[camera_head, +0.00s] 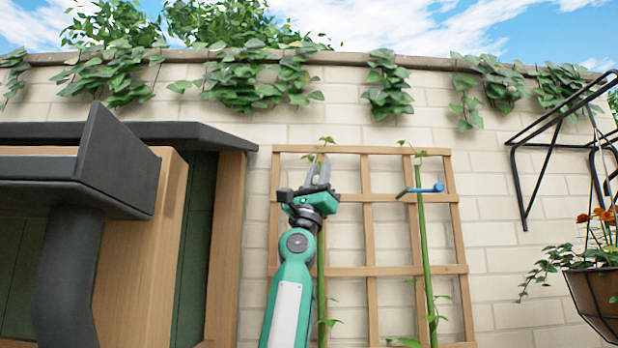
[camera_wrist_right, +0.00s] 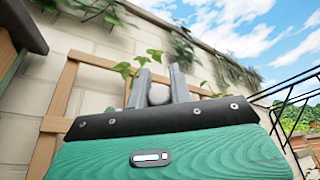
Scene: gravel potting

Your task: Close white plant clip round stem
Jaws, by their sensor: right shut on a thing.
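My right gripper (camera_head: 318,172) is raised at the upper part of the left green stem (camera_head: 320,270), in front of the trellis. In the right wrist view its two grey fingers (camera_wrist_right: 158,85) stand close around a small pale rounded piece (camera_wrist_right: 158,95), which I take for the white plant clip. Most of the clip is hidden, so I cannot tell whether it goes round the stem. Leaves of the stem top (camera_wrist_right: 124,69) show beside and above the fingers. My left gripper is not in view.
A wooden trellis (camera_head: 370,240) stands against the pale brick wall (camera_head: 500,290). A second stem (camera_head: 424,260) on the right bears a blue clip (camera_head: 421,190). A wooden cabinet (camera_head: 232,220) is at left. A black bracket (camera_head: 516,180) and hanging planter (camera_head: 597,300) are at right.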

